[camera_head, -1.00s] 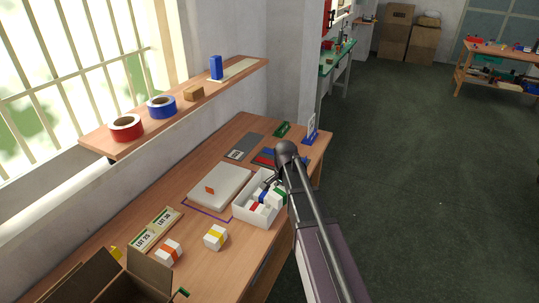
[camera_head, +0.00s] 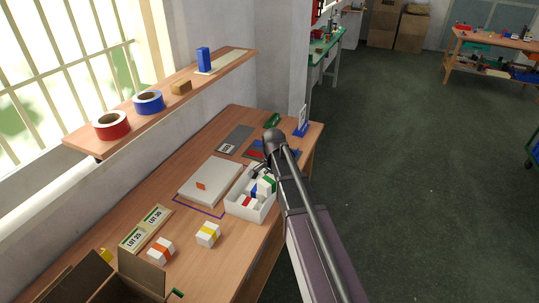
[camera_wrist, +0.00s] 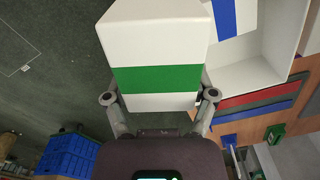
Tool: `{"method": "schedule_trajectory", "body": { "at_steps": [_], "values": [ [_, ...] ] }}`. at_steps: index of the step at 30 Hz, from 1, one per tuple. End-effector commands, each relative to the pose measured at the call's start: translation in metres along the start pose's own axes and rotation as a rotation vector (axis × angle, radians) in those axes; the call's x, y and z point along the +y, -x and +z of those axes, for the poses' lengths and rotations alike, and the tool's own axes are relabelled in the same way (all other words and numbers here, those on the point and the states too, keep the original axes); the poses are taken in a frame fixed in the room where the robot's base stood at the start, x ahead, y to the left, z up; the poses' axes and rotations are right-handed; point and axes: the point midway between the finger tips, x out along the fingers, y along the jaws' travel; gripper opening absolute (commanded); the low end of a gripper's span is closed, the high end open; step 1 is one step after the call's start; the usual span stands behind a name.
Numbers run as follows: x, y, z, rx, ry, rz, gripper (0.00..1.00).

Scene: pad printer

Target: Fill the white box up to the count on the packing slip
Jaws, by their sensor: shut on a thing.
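The white box (camera_head: 243,212) is open-topped on the near right side of the wooden table. Blocks with blue and red bands lie in it. My gripper (camera_wrist: 160,97) is shut on a white block with a green band (camera_wrist: 158,50). In the head view, this green-banded block (camera_head: 267,184) is at the back right of the box; I cannot tell whether it touches anything. In the wrist view, the white box (camera_wrist: 285,45) is at upper right, with a blue-banded block (camera_wrist: 228,18) inside. An orange-banded block (camera_head: 160,250) and a yellow-banded block (camera_head: 208,235) stand left of the box.
A pale slab with an orange piece (camera_head: 211,181) lies left of the box. Lot cards (camera_head: 145,230) and an open cardboard carton (camera_head: 139,270) are nearer. A blue-framed sign (camera_head: 301,121) stands at the far end. Tape rolls sit on the shelf (camera_head: 170,100).

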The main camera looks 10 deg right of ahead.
Motion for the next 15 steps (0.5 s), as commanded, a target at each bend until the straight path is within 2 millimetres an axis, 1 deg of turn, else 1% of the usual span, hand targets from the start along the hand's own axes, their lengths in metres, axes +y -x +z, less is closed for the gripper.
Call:
{"method": "schedule_trajectory", "body": {
  "at_steps": [5,8,15],
  "values": [
    [-0.012,0.007,-0.009,0.0,-0.14,0.0,0.23],
    [-0.021,0.012,-0.015,0.0,-0.255,0.0,0.23],
    [-0.043,0.024,-0.031,0.0,-0.576,0.0,0.23]
  ]
}}
